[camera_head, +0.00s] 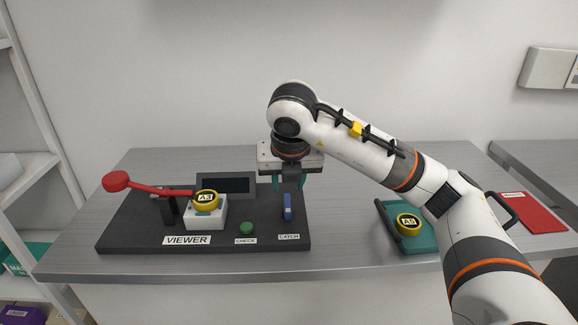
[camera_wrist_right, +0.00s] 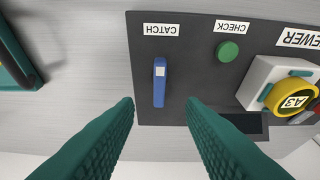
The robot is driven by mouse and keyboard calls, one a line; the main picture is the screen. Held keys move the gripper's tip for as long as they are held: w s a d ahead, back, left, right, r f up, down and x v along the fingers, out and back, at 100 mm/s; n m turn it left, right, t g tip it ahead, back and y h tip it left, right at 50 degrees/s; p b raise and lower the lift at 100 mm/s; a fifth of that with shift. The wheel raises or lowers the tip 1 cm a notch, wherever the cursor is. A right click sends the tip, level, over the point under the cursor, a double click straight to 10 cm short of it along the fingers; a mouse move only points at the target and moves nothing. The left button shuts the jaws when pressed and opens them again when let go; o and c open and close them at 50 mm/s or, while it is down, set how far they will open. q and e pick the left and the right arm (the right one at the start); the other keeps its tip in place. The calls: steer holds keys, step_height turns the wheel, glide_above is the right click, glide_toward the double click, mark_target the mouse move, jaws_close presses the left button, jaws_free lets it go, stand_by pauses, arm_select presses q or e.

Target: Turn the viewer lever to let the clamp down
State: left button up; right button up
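The viewer lever (camera_head: 150,188) is a red bar with a round red knob on its left end, near level over the left part of the black viewer base (camera_head: 125,225). Its right end reaches the yellow A3 piece (camera_head: 206,200), which sits on a white block (camera_head: 207,220). A dark post (camera_head: 168,210) stands under the lever. I cannot make out the clamp clearly. My right gripper (camera_head: 288,183) is open and empty above the blue catch (camera_head: 287,207). In the right wrist view the catch (camera_wrist_right: 159,82) shows between and beyond the fingertips (camera_wrist_right: 160,103). My left gripper is not in view.
A green check button (camera_head: 246,228) and a dark display (camera_head: 226,184) are on the base. A teal tray (camera_head: 425,240) with a yellow A5 piece (camera_head: 408,224) lies at right, partly behind my right arm. A red folder (camera_head: 530,212) lies far right. Table between base and tray is clear.

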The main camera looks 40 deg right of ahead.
steer(key=p+v, duration=0.1)
steer(key=v, duration=0.3)
steer(key=shift+r, duration=0.2)
stand_by(0.4)
